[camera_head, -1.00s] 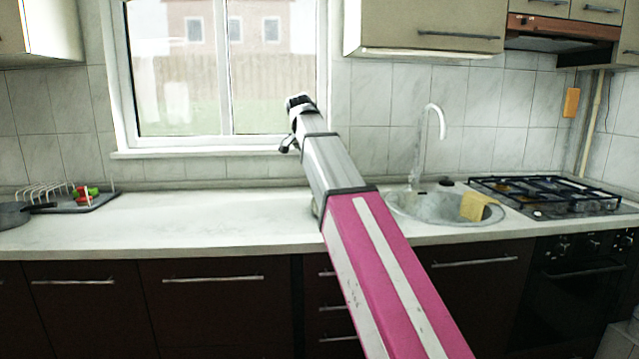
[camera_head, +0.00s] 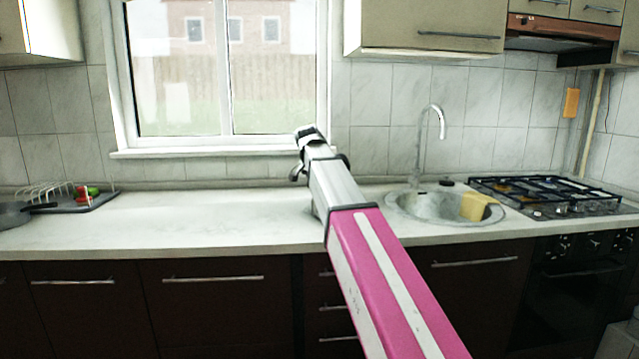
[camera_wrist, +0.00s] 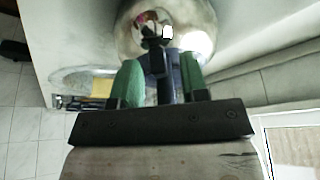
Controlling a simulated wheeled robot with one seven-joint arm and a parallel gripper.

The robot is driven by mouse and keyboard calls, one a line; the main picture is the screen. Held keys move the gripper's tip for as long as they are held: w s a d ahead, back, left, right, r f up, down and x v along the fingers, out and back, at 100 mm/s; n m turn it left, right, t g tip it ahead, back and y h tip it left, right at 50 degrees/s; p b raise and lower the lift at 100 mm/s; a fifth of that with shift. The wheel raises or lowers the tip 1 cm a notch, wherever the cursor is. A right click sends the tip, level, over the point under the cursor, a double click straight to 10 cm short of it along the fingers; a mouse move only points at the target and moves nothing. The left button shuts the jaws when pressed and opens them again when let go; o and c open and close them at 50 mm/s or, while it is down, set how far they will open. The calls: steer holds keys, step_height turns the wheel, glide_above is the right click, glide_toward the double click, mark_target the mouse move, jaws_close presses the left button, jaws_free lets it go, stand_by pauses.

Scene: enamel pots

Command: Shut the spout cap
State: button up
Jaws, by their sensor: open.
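A shiny rounded metal vessel, apparently a kettle (camera_wrist: 205,22), fills the top middle of the wrist view, just beyond my gripper (camera_wrist: 160,64). My gripper is open, with its two green fingers apart. A dark upright part (camera_wrist: 157,62) shows between the fingers and may belong to the spout or its cap; I cannot tell whether the cap is raised or whether a finger touches it. In the head view my arm covers nearly all of the vessel, and only a grey sliver (camera_head: 315,208) shows at the arm's left edge.
The white counter (camera_head: 200,225) is clear left of my arm. A dish rack (camera_head: 60,195) stands at far left. A round sink (camera_head: 425,207) with a yellow cloth (camera_head: 476,206) and a tall faucet (camera_head: 440,125) is at right, before the gas hob (camera_head: 545,195). The window (camera_head: 220,75) is behind.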

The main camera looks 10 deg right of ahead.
jaws_close()
steer(key=shift+s+a+t+h, duration=0.15)
steer(key=shift+s+t+h, duration=0.15)
steer(key=shift+t+h, duration=0.15)
steer(key=shift+w+t+h, duration=0.1)
steer(key=shift+t+h, duration=0.15)
steer(key=shift+t, duration=0.1)
jaws_free()
steer(key=v, duration=1.1)
